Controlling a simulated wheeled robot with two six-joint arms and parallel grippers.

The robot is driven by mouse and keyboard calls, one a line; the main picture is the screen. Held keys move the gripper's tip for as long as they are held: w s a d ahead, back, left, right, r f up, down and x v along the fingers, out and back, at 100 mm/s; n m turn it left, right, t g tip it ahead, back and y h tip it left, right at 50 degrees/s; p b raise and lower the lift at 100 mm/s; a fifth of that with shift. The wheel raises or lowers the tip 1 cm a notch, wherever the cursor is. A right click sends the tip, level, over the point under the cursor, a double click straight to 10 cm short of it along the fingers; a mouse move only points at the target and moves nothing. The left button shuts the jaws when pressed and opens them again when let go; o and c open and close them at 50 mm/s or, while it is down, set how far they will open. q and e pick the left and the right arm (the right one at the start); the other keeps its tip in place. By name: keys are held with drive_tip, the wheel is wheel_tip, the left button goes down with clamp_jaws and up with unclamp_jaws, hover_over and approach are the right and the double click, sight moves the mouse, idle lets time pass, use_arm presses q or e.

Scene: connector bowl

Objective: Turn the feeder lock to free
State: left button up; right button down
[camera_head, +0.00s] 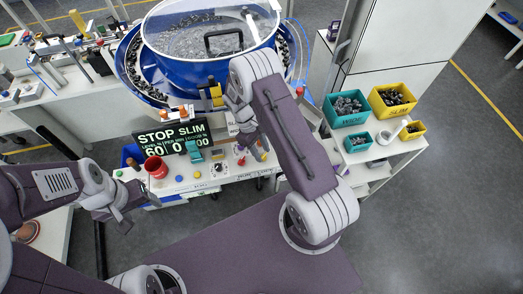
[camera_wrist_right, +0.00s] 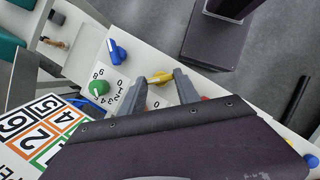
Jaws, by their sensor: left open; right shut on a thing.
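A yellow knob (camera_wrist_right: 160,77) sits on the white control panel (camera_wrist_right: 135,57) in the right wrist view, between the fingertips of my right gripper (camera_wrist_right: 164,82). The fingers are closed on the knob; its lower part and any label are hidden. I cannot read which control is named feeder lock. In the head view my right gripper (camera_head: 243,140) is over the right part of the panel, mostly covered by its own arm. My left gripper (camera_head: 138,211) is open and empty, in front of the panel's left end.
Blue (camera_wrist_right: 116,52) and green (camera_wrist_right: 98,88) knobs stand close to the right fingers. A blue bowl feeder (camera_head: 205,75) is behind the panel, with a display (camera_head: 172,140) reading STOP SLIM.

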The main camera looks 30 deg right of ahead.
drive_tip(key=shift+n, duration=0.4)
drive_tip(key=c, duration=0.9)
unclamp_jaws()
drive_tip(key=shift+w+r, duration=0.15)
drive_tip(key=shift+r, duration=0.1)
drive_tip(key=b+v, duration=0.2)
drive_tip(key=v, duration=0.6)
drive_tip(key=shift+a+r, duration=0.2)
drive_tip(key=shift+r, duration=0.05)
